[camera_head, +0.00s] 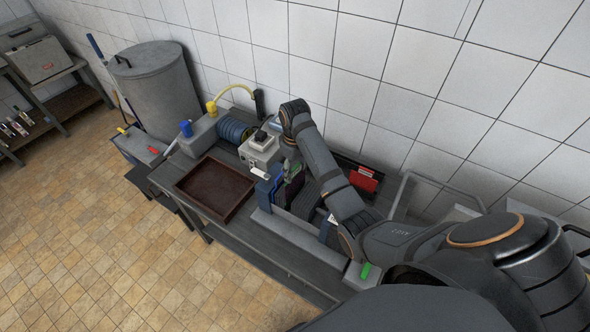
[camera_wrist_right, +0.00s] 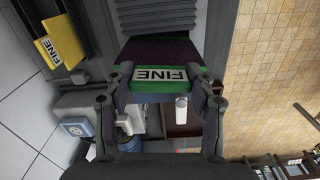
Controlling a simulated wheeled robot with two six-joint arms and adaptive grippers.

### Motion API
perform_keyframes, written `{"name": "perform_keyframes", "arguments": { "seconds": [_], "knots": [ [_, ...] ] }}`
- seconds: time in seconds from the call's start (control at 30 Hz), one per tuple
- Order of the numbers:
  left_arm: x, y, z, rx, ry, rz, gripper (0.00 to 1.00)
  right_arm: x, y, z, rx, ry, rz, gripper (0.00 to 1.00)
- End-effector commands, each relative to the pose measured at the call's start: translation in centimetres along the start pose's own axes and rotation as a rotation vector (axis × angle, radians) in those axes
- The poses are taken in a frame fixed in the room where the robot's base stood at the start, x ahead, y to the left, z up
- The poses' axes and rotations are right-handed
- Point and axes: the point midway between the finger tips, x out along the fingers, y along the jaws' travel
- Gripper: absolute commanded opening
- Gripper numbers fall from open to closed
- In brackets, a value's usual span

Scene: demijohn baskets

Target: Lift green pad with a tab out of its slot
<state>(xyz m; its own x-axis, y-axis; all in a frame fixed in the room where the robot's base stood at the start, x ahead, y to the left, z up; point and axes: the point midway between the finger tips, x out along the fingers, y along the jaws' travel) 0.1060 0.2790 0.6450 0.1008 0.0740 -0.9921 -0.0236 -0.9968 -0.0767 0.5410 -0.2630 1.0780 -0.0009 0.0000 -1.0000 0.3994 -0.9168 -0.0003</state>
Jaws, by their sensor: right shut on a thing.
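The green pad (camera_wrist_right: 187,86) has a green edge, a white tab label reading FINE and a dark purple body. My right gripper (camera_wrist_right: 160,88) is shut on it, one finger at each side of the label. In the head view my right gripper (camera_head: 291,160) points down over the rack, and the pad's dark face (camera_head: 291,188) shows below it beside blue panels. Whether the pad's lower edge is clear of its slot cannot be told. My left gripper is in neither view.
A yellow pad labelled FINE (camera_wrist_right: 45,50) stands to one side in the wrist view. A red item (camera_head: 364,179) sits right of my arm. A brown tray (camera_head: 214,188), a white-topped machine (camera_head: 259,150) and a large grey drum (camera_head: 157,85) stand to the left. The tiled wall is close behind.

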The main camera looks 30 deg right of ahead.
Motion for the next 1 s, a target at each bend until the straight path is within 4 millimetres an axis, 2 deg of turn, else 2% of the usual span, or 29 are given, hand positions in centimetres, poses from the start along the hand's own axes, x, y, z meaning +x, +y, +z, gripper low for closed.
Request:
{"name": "perform_keyframes", "arguments": {
  "seconds": [0.03, 0.07, 0.23, 0.67, 0.83, 0.97, 1.0],
  "knots": [
    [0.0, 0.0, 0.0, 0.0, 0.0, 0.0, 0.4, -0.1, 0.0, -0.1, 0.0, 0.003, 0.001, 0.25],
    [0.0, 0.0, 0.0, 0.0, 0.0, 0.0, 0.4, -0.1, 0.0, -0.1, 0.0, 0.003, 0.001, 0.58],
    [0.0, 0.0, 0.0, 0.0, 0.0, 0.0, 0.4, -0.1, 0.0, -0.1, -0.001, 0.003, 0.0, 0.81],
    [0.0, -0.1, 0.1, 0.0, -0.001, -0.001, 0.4, 0.3, 0.0, 0.0, -0.019, 0.0, -0.001, 0.82],
    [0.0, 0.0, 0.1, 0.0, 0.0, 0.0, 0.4, 2.0, -0.1, 0.0, -0.115, -0.002, -0.002, 0.82],
    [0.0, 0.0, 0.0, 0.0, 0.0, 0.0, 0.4, 4.4, -0.1, 0.1, 0.005, -0.003, -0.003, 0.82],
    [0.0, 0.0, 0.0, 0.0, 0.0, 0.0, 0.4, 5.3, -0.1, 0.0, -0.059, -0.003, -0.003, 0.82]
  ]
}}
